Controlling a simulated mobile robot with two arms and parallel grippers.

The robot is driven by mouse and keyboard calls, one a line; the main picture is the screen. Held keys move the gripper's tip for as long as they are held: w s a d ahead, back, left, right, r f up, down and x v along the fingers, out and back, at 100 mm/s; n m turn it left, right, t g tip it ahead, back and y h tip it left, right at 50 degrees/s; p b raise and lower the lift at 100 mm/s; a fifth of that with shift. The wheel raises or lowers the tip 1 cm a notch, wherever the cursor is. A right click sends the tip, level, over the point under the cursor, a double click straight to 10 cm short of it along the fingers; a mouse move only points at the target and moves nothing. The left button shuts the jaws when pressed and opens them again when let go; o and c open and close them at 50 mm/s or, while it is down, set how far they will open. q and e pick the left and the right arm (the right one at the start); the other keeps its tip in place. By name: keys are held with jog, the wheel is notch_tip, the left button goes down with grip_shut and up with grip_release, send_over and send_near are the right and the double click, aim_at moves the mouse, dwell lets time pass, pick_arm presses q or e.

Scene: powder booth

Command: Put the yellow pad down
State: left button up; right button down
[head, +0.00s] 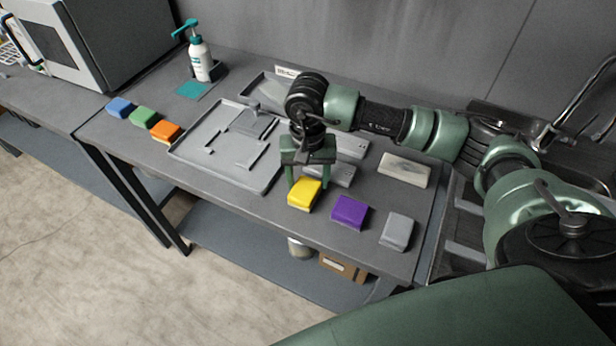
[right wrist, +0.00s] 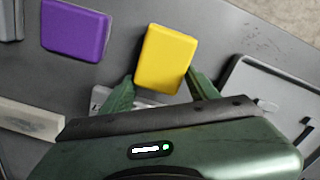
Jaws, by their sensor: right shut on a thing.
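The yellow pad (head: 304,194) is between the fingertips of my right gripper (head: 307,182), near the front edge of the table. In the right wrist view the yellow pad (right wrist: 166,59) sits between the two green fingers of the gripper (right wrist: 160,88), which is shut on it. I cannot tell whether the pad touches the table top. The left gripper is not in view.
A purple pad (head: 350,212) and a grey pad (head: 397,231) lie to the right along the front edge. A grey tray (head: 184,154) lies to the left. Blue (head: 120,107), green (head: 143,117) and orange (head: 166,131) pads lie beyond it. A pale block (head: 404,169) lies right of the gripper.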

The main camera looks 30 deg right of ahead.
jog(key=shift+f, duration=0.3)
jog(key=shift+f, duration=0.1)
jog(key=shift+f+b, duration=0.1)
jog(key=shift+b, duration=0.2)
jog(key=shift+c, duration=2.1)
grip_release()
